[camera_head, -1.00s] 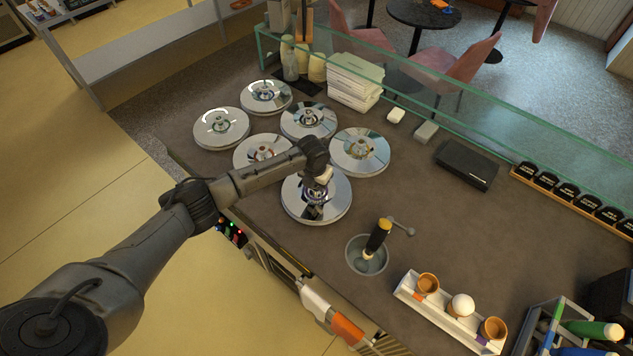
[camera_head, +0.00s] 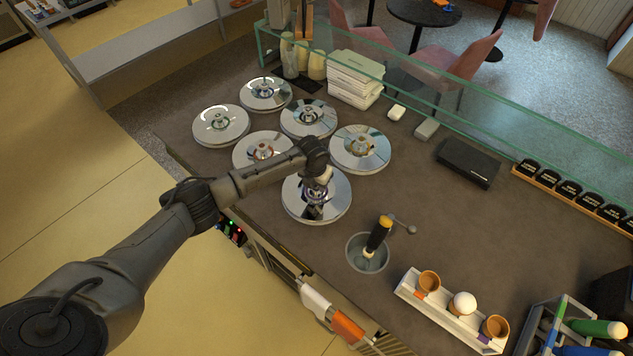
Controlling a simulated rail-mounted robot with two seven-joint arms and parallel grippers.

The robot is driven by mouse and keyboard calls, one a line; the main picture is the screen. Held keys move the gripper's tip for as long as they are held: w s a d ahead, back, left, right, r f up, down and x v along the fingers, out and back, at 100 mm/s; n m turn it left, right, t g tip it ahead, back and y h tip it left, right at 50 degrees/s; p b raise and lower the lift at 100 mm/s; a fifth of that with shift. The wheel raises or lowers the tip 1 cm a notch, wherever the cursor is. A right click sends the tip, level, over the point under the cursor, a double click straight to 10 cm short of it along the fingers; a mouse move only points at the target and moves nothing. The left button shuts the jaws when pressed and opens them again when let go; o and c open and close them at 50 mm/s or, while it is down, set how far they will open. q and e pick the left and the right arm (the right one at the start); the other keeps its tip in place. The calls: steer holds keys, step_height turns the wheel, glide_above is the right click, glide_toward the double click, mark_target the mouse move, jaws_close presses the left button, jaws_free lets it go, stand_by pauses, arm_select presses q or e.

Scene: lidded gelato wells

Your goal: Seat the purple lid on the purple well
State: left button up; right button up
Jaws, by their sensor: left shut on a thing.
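Several round mirror-like metal lids sit in two rows on the brown counter. My left gripper (camera_head: 317,191) is over the nearest lid (camera_head: 335,208), at the front right of the group, shut on its central knob. A bluish-purple tint shows around that knob. This lid looks level on its well; whether it is fully seated cannot be told. The gripper hides most of the knob and the fingertips. My right gripper is not in view.
Other lids stand close by: front-middle (camera_head: 247,157), back-right (camera_head: 372,160), back-middle (camera_head: 322,122). A sunken basin (camera_head: 353,262) with a black-and-yellow-handled scoop (camera_head: 379,235) is at the right front. A glass guard (camera_head: 480,133) runs along the back.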

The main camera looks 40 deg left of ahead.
arm_select(q)
steer(key=o, duration=0.8)
steer(key=shift+o, duration=0.5)
steer(key=o, duration=0.5)
steer(key=shift+c, duration=0.2)
step_height(320, 180, up, 2)
steer(key=shift+s+r+p, duration=0.15)
steer(key=shift+p, duration=1.05)
steer(key=r+p, duration=0.5)
steer(key=shift+s+d+r+p, duration=0.1)
steer(key=shift+s+r+p, duration=0.25)
